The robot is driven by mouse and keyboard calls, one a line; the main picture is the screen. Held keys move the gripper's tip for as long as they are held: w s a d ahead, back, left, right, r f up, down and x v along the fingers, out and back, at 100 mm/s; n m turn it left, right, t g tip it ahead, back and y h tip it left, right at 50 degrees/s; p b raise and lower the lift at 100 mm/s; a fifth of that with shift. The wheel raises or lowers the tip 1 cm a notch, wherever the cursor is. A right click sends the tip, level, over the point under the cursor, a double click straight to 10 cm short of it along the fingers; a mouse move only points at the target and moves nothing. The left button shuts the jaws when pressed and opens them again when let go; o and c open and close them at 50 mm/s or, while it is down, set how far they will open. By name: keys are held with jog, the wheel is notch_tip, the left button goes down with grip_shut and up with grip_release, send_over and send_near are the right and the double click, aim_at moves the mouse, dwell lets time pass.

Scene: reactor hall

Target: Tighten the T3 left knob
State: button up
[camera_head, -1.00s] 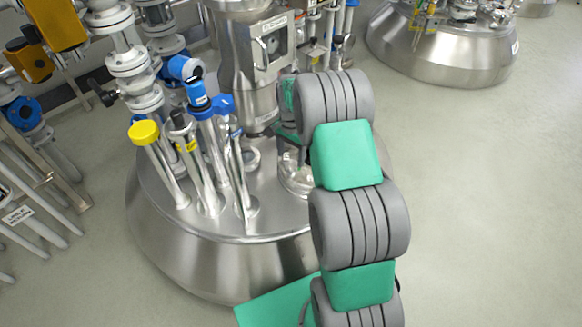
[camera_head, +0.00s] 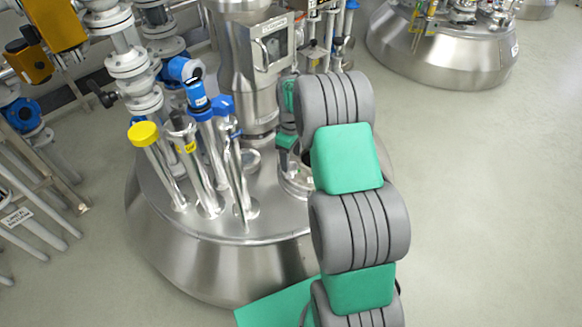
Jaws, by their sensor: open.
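The steel vessel (camera_head: 215,262) stands in front of me with pipes and fittings on its domed lid. A short round port (camera_head: 296,186) sits on the lid's right side, partly covered by my arm. I cannot pick out the T3 left knob or read a T3 label; the knob may be hidden behind my arm. My gripper (camera_head: 290,150) shows only in part, to the left of my grey and green arm, above the port. It is open, and I see nothing held in it. Its fingertips are small and partly hidden, so I cannot tell whether they touch anything.
Tall pipes with a yellow cap (camera_head: 143,133) and a blue clamp (camera_head: 210,108) rise left of the port. A steel column with a square window (camera_head: 271,50) stands behind it. Another vessel (camera_head: 440,50) is at the back right. The floor at right is clear.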

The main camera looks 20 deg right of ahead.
aim_at(291, 166)
jog(key=n, duration=0.8)
jog(key=shift+p, duration=0.4)
jog(key=n, duration=0.6)
jog(key=shift+n, duration=0.4)
notch_tip(291, 166, down, 6)
jog(key=b, duration=0.3)
jog(key=shift+c, duration=0.3)
